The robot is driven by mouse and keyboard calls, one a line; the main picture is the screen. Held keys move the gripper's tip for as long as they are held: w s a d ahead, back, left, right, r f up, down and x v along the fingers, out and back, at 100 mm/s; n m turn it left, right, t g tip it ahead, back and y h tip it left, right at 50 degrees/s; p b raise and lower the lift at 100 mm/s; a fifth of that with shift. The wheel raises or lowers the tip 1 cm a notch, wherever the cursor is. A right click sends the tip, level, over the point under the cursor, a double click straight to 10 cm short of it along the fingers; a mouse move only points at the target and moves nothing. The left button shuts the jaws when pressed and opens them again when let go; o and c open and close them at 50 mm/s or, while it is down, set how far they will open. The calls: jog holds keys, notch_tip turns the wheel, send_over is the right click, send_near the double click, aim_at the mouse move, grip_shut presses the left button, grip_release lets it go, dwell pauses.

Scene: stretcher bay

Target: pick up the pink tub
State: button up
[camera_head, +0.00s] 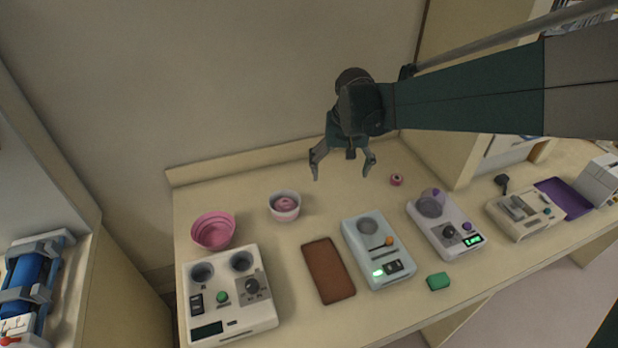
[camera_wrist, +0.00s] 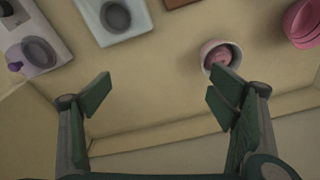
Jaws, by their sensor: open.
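The pink tub (camera_head: 213,230), round with ridged or stacked rims, stands at the left of the counter behind a white device. In the wrist view the pink tub (camera_wrist: 303,22) is cut off at the top right corner. My gripper (camera_head: 342,173) is open and empty, pointing down above the back of the counter, well to the right of the tub and higher. In the wrist view my gripper (camera_wrist: 162,92) has its two fingers wide apart with bare counter between them.
A white bowl (camera_head: 286,213) with a pink thing inside stands between tub and gripper. A white two-well device (camera_head: 232,300) is in front of the tub. A brown pad (camera_head: 328,270), grey device (camera_head: 378,250) and green block (camera_head: 438,282) lie further right. A wall runs behind.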

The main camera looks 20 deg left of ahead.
jog(key=n+g+h, duration=0.1)
send_near(285, 203)
jog(key=s+d+r, duration=0.3)
jog(key=shift+s+a+f+n, duration=0.2)
jog(key=shift+s+a+n, duration=0.1)
jog(key=shift+s+a, duration=0.05)
jog(key=shift+f, duration=0.1)
jog(key=shift+f, duration=1.2)
jog(key=shift+f, duration=0.1)
jog(key=shift+w+f+p, duration=0.1)
jog(key=shift+f+p, duration=0.25)
jog(key=shift+f, duration=2.15)
jog(key=c, duration=0.9)
